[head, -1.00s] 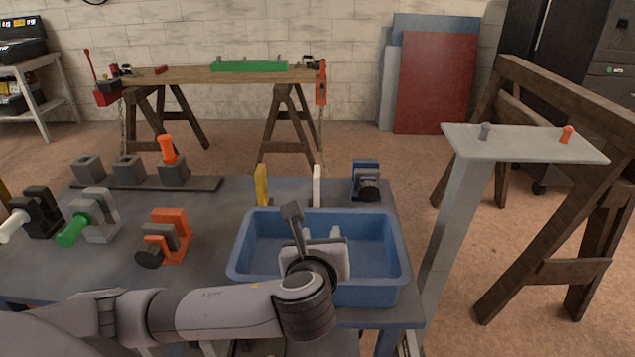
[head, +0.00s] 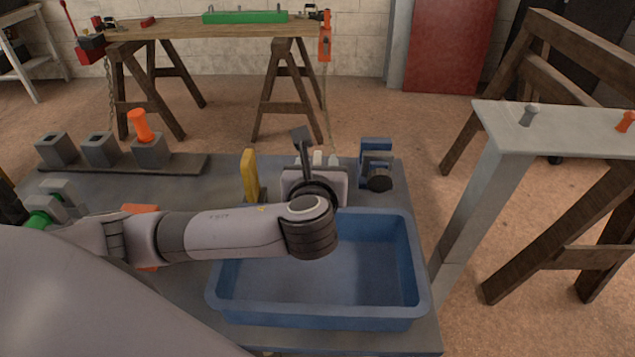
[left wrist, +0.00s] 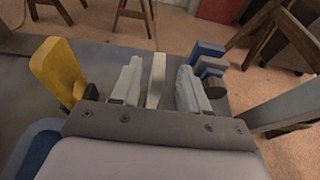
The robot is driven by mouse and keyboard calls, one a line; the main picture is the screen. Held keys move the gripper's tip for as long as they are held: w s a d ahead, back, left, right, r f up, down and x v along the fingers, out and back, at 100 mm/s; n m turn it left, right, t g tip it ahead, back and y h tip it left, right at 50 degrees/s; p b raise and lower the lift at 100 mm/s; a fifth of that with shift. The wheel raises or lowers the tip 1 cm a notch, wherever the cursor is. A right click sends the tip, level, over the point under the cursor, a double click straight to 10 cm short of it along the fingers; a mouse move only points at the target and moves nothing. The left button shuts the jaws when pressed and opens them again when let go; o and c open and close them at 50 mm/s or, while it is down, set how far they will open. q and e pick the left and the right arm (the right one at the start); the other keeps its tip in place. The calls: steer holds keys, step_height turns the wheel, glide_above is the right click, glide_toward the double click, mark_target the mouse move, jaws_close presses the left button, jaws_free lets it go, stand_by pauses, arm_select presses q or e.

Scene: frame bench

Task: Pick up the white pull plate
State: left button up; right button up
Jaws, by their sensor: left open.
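The white pull plate (left wrist: 155,80) stands upright on the bench. In the left wrist view it is between the two pale fingers of my left gripper (left wrist: 157,88), with a gap on each side. In the head view my left gripper (head: 317,162) is at the bench's back edge. The plate's top (head: 317,157) just shows there, and its lower part is hidden behind the gripper body. The gripper is open and not closed on the plate. My right gripper is not in view.
A yellow upright plate (head: 249,175) stands close on the left, also in the left wrist view (left wrist: 57,72). A blue-and-black clamp-like block (head: 376,164) is on the right. A blue bin (head: 418,262) lies in front. Grey sockets (head: 99,150) are at the left.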

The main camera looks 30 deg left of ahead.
mark_target(318, 152)
arm_select(q)
steer(key=x, duration=0.5)
steer(key=shift+f, duration=0.15)
jaws_close()
stand_by(1.3)
